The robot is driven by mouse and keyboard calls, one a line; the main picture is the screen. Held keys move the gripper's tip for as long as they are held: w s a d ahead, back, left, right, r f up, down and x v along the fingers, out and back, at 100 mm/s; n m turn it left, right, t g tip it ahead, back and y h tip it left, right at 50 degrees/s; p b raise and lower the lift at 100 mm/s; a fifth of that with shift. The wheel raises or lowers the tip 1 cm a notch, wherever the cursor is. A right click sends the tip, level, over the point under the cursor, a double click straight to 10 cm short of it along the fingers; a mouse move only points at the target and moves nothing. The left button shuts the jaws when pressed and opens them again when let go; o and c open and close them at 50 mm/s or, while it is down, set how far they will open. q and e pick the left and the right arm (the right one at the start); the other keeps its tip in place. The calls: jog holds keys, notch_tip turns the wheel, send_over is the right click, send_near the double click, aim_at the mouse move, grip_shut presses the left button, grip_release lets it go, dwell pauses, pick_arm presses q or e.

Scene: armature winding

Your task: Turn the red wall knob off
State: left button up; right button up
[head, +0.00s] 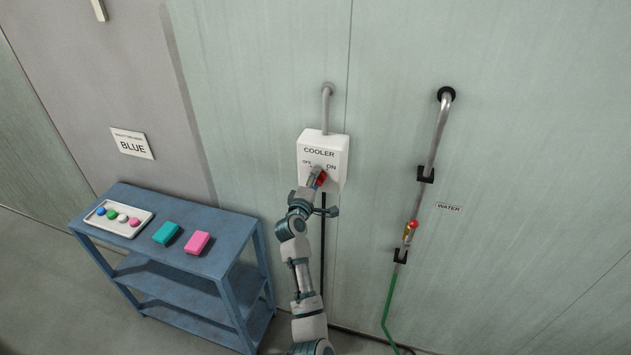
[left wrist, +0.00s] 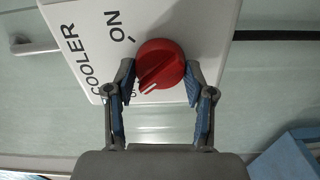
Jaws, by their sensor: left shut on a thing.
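The red knob (left wrist: 160,66) sits on the front of the white COOLER box (head: 337,146), which is fixed to the wall. My left gripper (left wrist: 160,80) is shut on the knob, with one blue-padded fingertip on each side of it. In the head view the red knob (head: 321,179) is partly covered by the gripper (head: 317,182). The box reads OFF at left and ON at right in the head view. In the left wrist view the knob's white mark points to the lower left, away from the ON label. A fingertip partly hides the other label there. My right gripper is not in view.
A blue shelf cart (head: 187,266) stands at left with a white tray (head: 101,220) of coloured balls, a teal block (head: 166,233) and a pink block (head: 197,243). A water pipe (head: 432,145) with a red-and-yellow valve (head: 410,229) and a green hose (head: 389,297) runs at right.

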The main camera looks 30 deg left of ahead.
pick_arm(q)
jog(key=shift+n, duration=0.6)
jog(key=o, duration=0.9)
jog(key=shift+c, duration=0.2)
jog(key=shift+o, duration=1.4)
jog(key=shift+w+a+f, duration=0.1)
jog(key=v, duration=1.2)
